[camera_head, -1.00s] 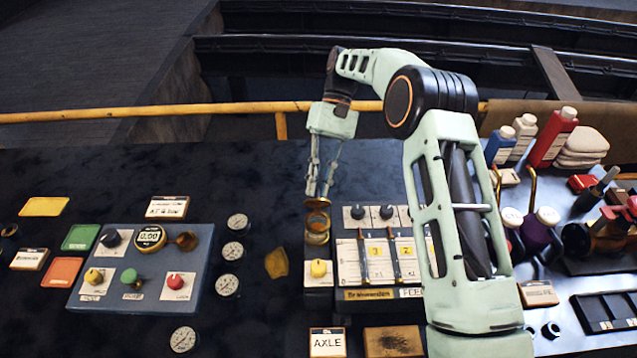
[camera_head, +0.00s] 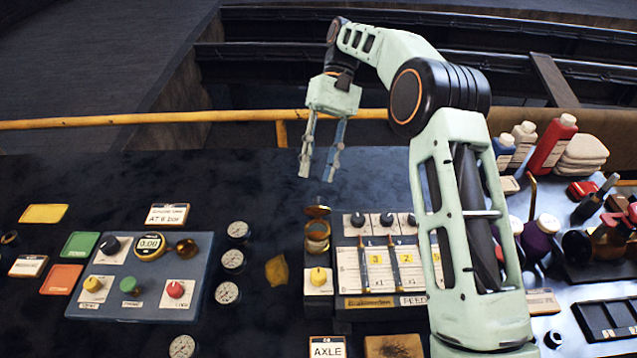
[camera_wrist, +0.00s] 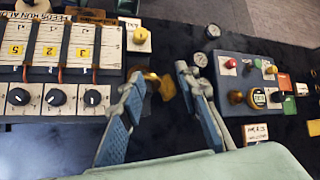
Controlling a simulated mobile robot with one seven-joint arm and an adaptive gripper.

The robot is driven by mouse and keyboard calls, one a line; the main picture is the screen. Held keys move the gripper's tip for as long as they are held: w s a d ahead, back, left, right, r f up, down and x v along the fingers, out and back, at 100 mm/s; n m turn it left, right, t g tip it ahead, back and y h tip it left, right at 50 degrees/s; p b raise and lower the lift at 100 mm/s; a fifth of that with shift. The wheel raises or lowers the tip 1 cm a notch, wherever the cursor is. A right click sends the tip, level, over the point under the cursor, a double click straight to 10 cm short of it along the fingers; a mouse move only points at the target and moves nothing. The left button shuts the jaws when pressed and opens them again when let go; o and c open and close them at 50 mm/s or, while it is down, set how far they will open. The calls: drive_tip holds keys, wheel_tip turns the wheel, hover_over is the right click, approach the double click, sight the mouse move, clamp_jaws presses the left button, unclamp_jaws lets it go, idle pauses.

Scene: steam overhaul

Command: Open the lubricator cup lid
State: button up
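The brass lubricator cup (camera_head: 317,236) stands at the left end of the feed panel, behind a yellow knob. Its round lid (camera_head: 317,211) shows as a raised disc at the cup's far side, apart from the cup's mouth, so it looks open. The exact lid angle is hard to tell. My gripper (camera_head: 317,177) is above and behind the lid, with its two fingers apart, empty and not touching it. In the wrist view, brass parts of the cup (camera_wrist: 160,86) show beyond and between the spread fingers (camera_wrist: 160,77), partly hidden by them.
The feed panel (camera_head: 375,300) with knobs and numbered sliders lies right of the cup. A blue-grey control box (camera_head: 140,305) and several gauges (camera_head: 232,257) lie left. Bottles (camera_head: 552,143) stand at the back right. A yellow rail (camera_head: 150,117) runs behind the dark bench.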

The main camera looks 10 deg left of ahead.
drive_tip(key=shift+r, duration=0.95)
